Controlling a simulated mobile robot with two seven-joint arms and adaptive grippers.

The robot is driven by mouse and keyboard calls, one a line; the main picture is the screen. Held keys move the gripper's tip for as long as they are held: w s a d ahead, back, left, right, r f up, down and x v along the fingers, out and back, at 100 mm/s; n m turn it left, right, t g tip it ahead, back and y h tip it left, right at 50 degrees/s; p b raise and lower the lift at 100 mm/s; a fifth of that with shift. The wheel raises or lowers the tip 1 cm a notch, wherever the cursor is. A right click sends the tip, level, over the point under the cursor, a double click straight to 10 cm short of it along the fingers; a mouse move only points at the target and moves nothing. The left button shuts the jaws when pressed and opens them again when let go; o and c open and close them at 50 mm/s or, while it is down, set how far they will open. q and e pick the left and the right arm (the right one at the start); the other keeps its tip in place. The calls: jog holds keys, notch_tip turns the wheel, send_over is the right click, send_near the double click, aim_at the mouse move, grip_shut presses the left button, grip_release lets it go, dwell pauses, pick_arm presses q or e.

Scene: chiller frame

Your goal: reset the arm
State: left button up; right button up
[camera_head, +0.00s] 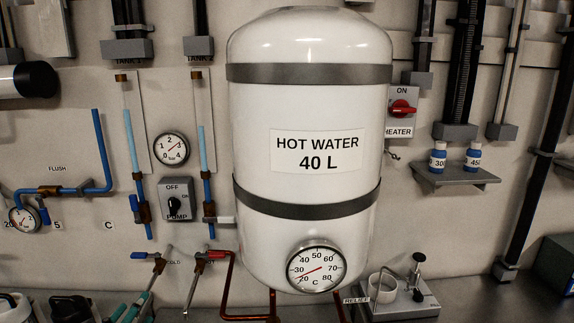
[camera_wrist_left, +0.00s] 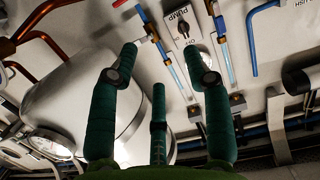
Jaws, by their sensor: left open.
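My left gripper (camera_head: 128,306) shows at the bottom left of the head view, partly cut off by the lower edge. Its teal fingers are below the pipe valves. In the left wrist view the fingers of this gripper (camera_wrist_left: 164,60) are spread wide, with nothing between them. Beyond them are the wall with the pump switch (camera_wrist_left: 183,25) and the white tank (camera_wrist_left: 80,98). My right gripper is in neither view.
The hot water tank (camera_head: 310,110) fills the middle, with a dial thermometer (camera_head: 317,268) low on it. Left are the pump switch (camera_head: 176,203), a gauge (camera_head: 171,149) and a red-handled valve (camera_head: 214,254). Right are a shelf (camera_head: 456,177) with two bottles and a heater switch (camera_head: 402,108).

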pick_arm(q)
jog(key=s+d+f+m+g, duration=0.1)
jog(key=s+d+f+g, duration=0.15)
jog(key=f, duration=0.45)
jog(key=s+d+f+g, duration=0.2)
jog(key=s+f+g, duration=0.2)
jog(key=f, duration=0.4)
jog(key=s+d+f+m+g+h, duration=0.1)
jog(key=s+d+f+g, duration=0.15)
jog(key=s+f, duration=0.4)
jog(key=s+d+f+g, duration=0.2)
jog(key=s+f+g, duration=0.15)
jog(key=s, duration=0.65)
notch_tip(320, 180, down, 22)
jog(key=g, duration=0.1)
jog(key=s+a+f, duration=0.1)
jog(key=s+f, duration=0.7)
jog(key=s+a+f+g+b, duration=0.1)
jog(key=s+a+f, duration=0.1)
jog(key=s+f, duration=0.5)
jog(key=shift+s+a+f+m, duration=0.25)
jog(key=shift+s+f+m, duration=0.15)
jog(key=shift+s, duration=0.45)
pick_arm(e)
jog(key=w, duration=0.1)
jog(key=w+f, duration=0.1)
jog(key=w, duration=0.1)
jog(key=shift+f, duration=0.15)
pick_arm(q)
jog(key=shift+g, duration=0.25)
